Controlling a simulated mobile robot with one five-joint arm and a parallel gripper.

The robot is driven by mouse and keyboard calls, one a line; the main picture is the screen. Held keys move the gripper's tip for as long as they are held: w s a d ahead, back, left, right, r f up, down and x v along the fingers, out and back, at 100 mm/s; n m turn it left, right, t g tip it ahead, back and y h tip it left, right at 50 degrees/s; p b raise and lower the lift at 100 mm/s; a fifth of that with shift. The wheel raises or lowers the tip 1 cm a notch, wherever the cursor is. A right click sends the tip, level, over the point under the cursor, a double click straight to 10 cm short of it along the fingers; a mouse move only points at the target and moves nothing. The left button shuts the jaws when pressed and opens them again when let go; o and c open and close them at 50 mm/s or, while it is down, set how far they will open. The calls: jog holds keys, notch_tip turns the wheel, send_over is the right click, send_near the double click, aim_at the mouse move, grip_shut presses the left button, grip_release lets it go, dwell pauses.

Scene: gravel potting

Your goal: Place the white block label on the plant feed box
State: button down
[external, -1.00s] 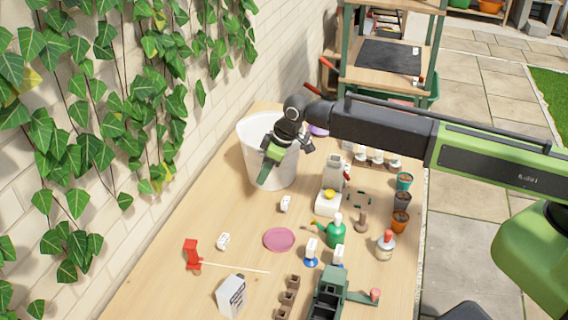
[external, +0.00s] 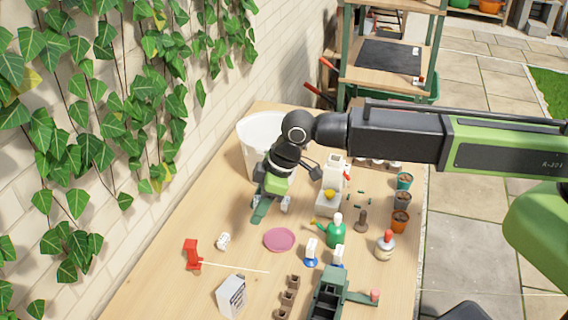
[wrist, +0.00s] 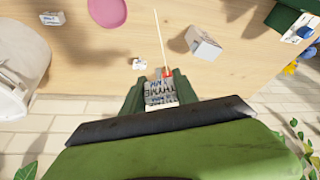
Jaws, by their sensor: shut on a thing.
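My gripper (external: 259,214) hangs low above the table, just in front of the white tub. In the wrist view my gripper (wrist: 160,88) is shut on a white block label (wrist: 161,94) with dark lettering, which seems to read THYME. I cannot make out the held label in the external view. The plant feed box (external: 232,297), white with a printed grey side, stands near the front left of the table. The box also shows in the wrist view (wrist: 203,44), ahead and to the right of the fingers, clear of them.
Another white block (external: 223,240) lies between gripper and box, and one (external: 286,204) sits right beside the gripper.

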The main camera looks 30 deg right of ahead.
jog(key=s+a, duration=0.1)
jog(key=s, duration=0.1)
jog(key=b, duration=0.7)
send_near(225, 284)
jog(key=shift+w+a+f, duration=0.7)
jog(key=shift+a, duration=0.1)
jog(key=shift+s+a+f, duration=0.1)
jog(key=shift+s+a, duration=0.15)
jog(key=shift+a, duration=0.15)
notch_tip(225, 284, down, 4)
jog(key=b, duration=0.4)
jog(key=shift+f, duration=0.2)
jog(key=shift+d+r, duration=0.1)
jog(key=shift+r, duration=0.2)
jog(key=shift+f, duration=0.3)
jog(key=c, duration=0.9)
grip_release()
jog(key=shift+r, duration=0.1)
jog(key=shift+c, duration=0.2)
jog(key=shift+r, duration=0.1)
